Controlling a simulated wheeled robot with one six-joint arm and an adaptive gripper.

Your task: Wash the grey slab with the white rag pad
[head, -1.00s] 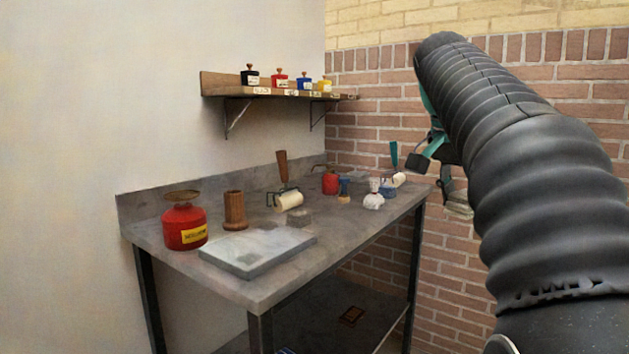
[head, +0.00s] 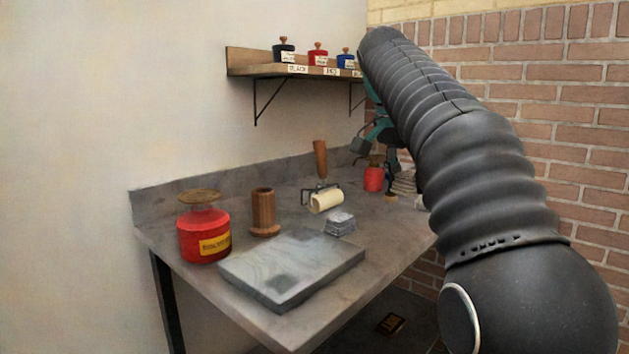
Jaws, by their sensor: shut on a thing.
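The grey slab (head: 315,256) lies flat on the front of the workbench, with a darker patch on its top. My gripper (head: 398,168) is at the far right of the bench, partly hidden by my own arm. It is shut on a pale, layered pad, which looks like the white rag pad (head: 404,184). The pad is apart from the slab, to its right and farther back. Whether the pad touches anything behind it is hard to tell.
A grey folded pad (head: 340,223) lies just behind the slab. A red can (head: 203,235), a wooden cup (head: 264,212) and a roller (head: 326,201) stand left and behind. A smaller red can (head: 373,179) is near my gripper. A shelf (head: 300,70) holds ink pots.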

